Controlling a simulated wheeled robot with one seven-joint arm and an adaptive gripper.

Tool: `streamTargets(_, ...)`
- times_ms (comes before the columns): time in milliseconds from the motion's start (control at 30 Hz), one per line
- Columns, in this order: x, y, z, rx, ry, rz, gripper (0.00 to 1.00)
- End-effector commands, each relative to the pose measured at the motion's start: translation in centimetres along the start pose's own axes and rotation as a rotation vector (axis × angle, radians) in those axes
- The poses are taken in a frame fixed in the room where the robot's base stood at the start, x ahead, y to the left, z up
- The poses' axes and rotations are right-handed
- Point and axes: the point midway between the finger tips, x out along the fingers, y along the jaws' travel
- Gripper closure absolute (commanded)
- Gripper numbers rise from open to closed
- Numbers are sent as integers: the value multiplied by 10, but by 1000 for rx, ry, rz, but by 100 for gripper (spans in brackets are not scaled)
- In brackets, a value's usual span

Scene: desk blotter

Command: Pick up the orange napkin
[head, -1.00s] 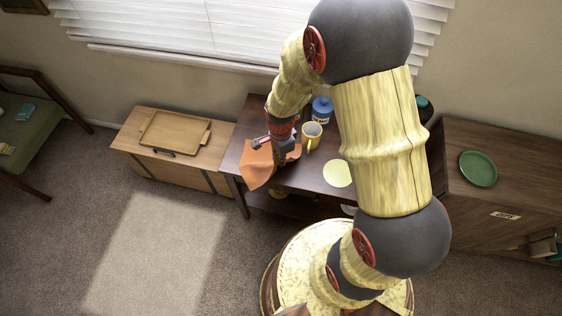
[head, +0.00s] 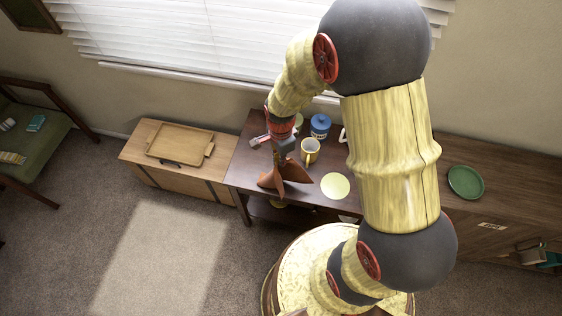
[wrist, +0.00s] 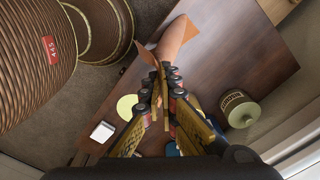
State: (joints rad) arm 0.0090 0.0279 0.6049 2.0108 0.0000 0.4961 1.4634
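The orange napkin (head: 284,176) is gathered into a peak under my gripper (head: 280,154) at the left part of the dark desk. Its folds hang down and spread out; I cannot tell whether the lower edges touch the desk top. In the wrist view my gripper (wrist: 160,88) has its fingers closed together, with the napkin (wrist: 174,42) bunched at and beyond the tips. Part of the napkin is hidden behind the fingers.
On the desk (head: 312,184) a yellow mug (head: 310,152) and a blue jar (head: 320,125) stand right of my gripper. A pale yellow disc (head: 335,186) lies nearer the front. A wooden tray (head: 180,146) sits on the chest at left. A green plate (head: 466,182) rests on the right cabinet.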

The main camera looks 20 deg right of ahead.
Motion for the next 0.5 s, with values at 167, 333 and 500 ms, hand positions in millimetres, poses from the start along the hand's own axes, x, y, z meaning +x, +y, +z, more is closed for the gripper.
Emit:
streamTargets(167, -11, 1, 0, 0, 0, 2, 100)
streamTargets(333, -38, 0, 0, 0, 0, 1, 100)
streamTargets(500, -70, 0, 0, 0, 0, 0, 100)
